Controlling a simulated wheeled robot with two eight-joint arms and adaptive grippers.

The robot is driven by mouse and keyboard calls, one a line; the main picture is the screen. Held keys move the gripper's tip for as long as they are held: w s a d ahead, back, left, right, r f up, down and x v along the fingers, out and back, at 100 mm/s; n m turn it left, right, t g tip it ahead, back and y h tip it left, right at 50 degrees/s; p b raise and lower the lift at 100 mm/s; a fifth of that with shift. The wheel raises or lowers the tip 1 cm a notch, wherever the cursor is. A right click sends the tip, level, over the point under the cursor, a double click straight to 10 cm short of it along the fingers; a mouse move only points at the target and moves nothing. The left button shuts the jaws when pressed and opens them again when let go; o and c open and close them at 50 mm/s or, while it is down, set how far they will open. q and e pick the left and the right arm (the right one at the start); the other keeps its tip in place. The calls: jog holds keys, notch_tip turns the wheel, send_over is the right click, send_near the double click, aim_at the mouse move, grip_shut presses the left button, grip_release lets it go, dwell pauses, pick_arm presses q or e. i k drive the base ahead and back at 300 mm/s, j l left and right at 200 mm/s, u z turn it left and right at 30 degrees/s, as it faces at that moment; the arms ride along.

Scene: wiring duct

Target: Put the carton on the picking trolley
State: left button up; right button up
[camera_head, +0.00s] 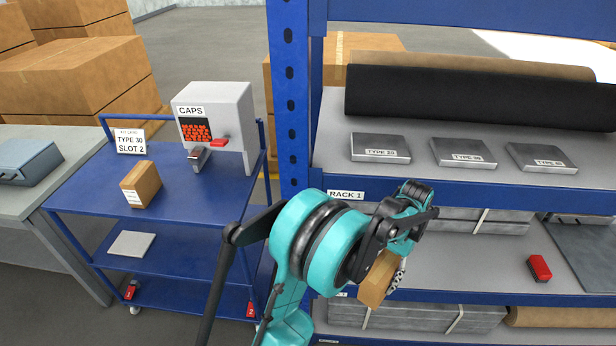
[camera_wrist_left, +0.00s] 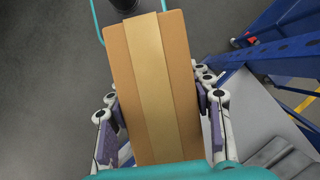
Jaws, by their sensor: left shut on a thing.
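A small brown carton (camera_head: 376,280) is held in my left gripper (camera_head: 396,276), in front of the lower bays of the blue rack. In the left wrist view the carton (camera_wrist_left: 150,80), with a paler tape strip, lies between the two fingers of the gripper (camera_wrist_left: 160,125), which touch its sides. My left wrist hides part of the gripper in the head view. The blue picking trolley (camera_head: 80,200) stands at the left, with a card (camera_head: 130,141) reading "TYPE 30 SLOT 2". My right gripper is not in view.
On the trolley top are another small carton (camera_head: 141,184) and a grey CAPS dispenser (camera_head: 217,122); the deck between and in front of them is bare. The rack's blue post (camera_head: 290,100) stands between trolley and shelves. Grey plates (camera_head: 380,148) and a black roll (camera_head: 470,95) lie on the shelf.

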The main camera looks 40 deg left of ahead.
aim_at(110, 191)
jog(key=k+u, duration=0.35)
jog(key=k+j+u, duration=0.15)
jog(key=u, duration=0.25)
jog(key=j+u, duration=0.2)
jog(key=j, duration=0.2)
jog(key=i+j+u, duration=0.2)
jog(key=j, duration=0.2)
jog(key=j+u, duration=0.15)
jog(key=j, duration=0.3)
jog(key=i+j+u, duration=0.2)
jog(key=j, duration=0.2)
jog(key=k, duration=0.1)
